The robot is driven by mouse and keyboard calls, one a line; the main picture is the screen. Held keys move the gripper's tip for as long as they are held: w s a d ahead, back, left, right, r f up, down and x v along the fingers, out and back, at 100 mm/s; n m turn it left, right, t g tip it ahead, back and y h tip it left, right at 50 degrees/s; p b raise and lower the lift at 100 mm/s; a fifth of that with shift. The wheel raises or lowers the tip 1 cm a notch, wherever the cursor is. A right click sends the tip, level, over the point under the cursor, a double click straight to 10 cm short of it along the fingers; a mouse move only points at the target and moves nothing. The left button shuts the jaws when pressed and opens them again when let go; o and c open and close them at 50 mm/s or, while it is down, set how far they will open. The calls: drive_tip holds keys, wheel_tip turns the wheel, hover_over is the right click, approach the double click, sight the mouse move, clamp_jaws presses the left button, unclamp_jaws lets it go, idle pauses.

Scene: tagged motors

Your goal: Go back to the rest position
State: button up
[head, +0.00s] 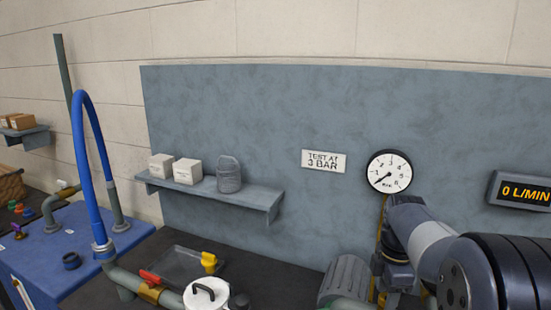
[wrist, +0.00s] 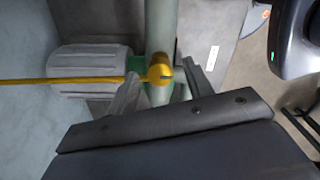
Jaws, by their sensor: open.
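My gripper shows in the wrist view (wrist: 161,80) with its two fingers apart. A brass fitting (wrist: 159,72) on a grey-green pipe (wrist: 162,25) shows in the gap between them. I cannot tell whether either finger touches it. In the head view my arm comes in at the lower right and reaches down past the pressure gauge (head: 389,171). The fingertips are hard to make out there. A grey ribbed motor body (head: 345,280) stands just left of the arm; a ribbed body also shows in the wrist view (wrist: 90,72).
A thin yellow line (wrist: 60,80) runs to the fitting. A flow display (head: 524,192) reads 0 L/MIN. A blue hose (head: 96,150) arches at left.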

drive_tip(key=n+b, duration=0.2)
drive_tip(key=n, duration=0.3)
drive_tip(key=shift+r, duration=2.3)
